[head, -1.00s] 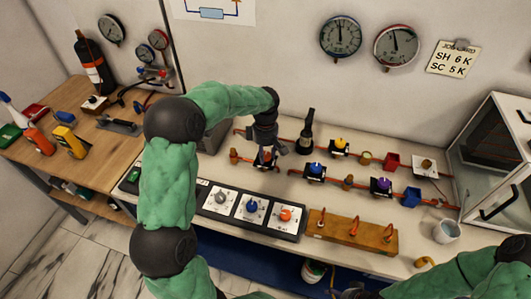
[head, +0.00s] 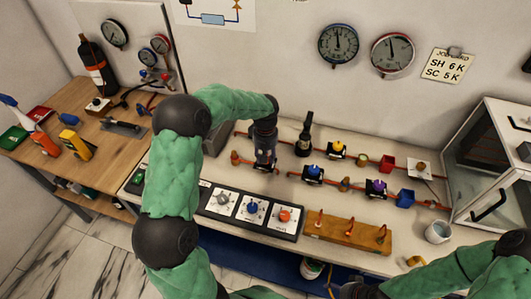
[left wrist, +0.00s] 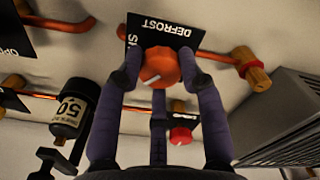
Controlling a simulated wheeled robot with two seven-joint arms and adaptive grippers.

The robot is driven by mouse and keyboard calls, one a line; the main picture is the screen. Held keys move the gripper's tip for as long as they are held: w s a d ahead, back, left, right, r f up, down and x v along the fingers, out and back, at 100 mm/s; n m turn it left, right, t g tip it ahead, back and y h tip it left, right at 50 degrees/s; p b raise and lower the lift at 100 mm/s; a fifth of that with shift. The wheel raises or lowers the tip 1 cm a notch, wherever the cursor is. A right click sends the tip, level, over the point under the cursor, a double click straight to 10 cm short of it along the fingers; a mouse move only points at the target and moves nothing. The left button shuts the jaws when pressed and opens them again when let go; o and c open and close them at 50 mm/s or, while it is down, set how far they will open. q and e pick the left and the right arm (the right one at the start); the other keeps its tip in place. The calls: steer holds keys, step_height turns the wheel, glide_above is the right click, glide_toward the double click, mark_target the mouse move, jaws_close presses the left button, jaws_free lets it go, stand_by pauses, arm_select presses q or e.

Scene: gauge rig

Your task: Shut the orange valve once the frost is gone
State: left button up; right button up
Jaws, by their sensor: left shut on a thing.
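The orange valve (left wrist: 160,68) is a round knob with a white pointer mark, on a black plate lettered DEFROST (left wrist: 172,32) in the left wrist view. My left gripper (left wrist: 162,76) is shut on the knob, a finger on either side. In the head view my left gripper (head: 265,163) points down over the pipe row and hides the knob. I cannot make out frost in either view. My right arm enters at the lower right of the head view; its fingertips do not show.
Valves with blue (head: 313,170), yellow (head: 337,147) and purple (head: 378,185) knobs stand to the right. A dark bottle (head: 304,138) stands close behind the gripper. A dial panel (head: 248,210) and wooden block (head: 348,232) lie in front.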

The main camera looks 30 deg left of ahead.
arm_select(q)
steer(key=m+p, duration=0.2)
steer(key=m, duration=0.3)
steer(key=shift+r+m, duration=0.1)
steer(key=shift+m, duration=0.2)
steer(key=shift+m+p, duration=0.95)
steer(key=shift+m, duration=1.15)
steer(key=o, duration=1.1)
steer(key=shift+o, duration=0.2)
step_height(320, 180, up, 12)
